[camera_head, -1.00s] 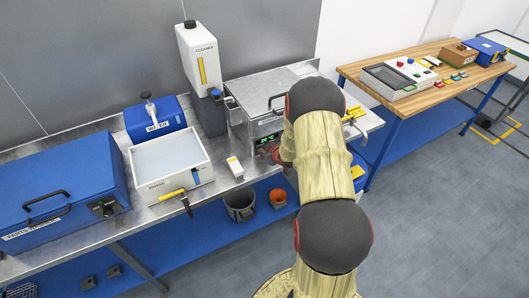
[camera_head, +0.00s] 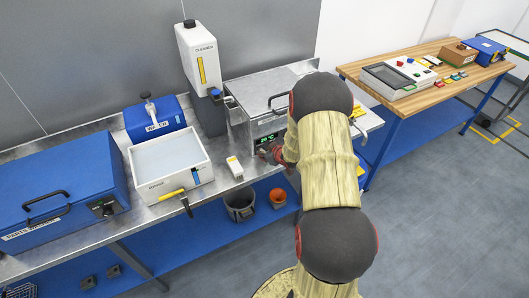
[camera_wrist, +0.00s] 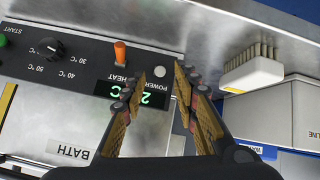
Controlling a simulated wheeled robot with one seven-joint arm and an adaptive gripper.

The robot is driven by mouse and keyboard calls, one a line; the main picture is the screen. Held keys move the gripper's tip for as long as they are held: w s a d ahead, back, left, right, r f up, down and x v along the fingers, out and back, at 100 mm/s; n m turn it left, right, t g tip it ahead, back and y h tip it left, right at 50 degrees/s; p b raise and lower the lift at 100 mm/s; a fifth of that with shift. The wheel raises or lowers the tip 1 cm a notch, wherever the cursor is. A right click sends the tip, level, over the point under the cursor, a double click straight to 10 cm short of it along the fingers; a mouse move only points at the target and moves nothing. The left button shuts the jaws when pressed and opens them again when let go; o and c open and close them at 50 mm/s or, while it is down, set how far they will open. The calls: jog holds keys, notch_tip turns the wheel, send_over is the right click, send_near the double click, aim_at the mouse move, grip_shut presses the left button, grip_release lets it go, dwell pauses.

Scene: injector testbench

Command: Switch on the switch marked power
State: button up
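The bath unit (camera_head: 264,92) stands on the metal bench in the head view, with a lit green display (camera_head: 267,139) on its front. In the wrist view its dark control panel (camera_wrist: 80,68) appears upside down. The POWER label is partly covered by a finger, and a small round pale part (camera_wrist: 159,71), which looks like the power switch, sits by it. An orange switch (camera_wrist: 120,52) stands by the HEAT label. My gripper (camera_wrist: 162,78) is open and empty, its fingertips on either side of the pale part. Contact cannot be told. In the head view my arm mostly hides the gripper.
A dial (camera_wrist: 50,47) and a green button (camera_wrist: 3,41) share the panel. A white brush (camera_wrist: 252,72) lies near a grey box in the wrist view. A white tray (camera_head: 202,160), a cleaner bottle (camera_head: 202,45) and a small white item (camera_head: 235,167) stand left of the bath.

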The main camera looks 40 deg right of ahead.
jog(key=v, duration=0.9)
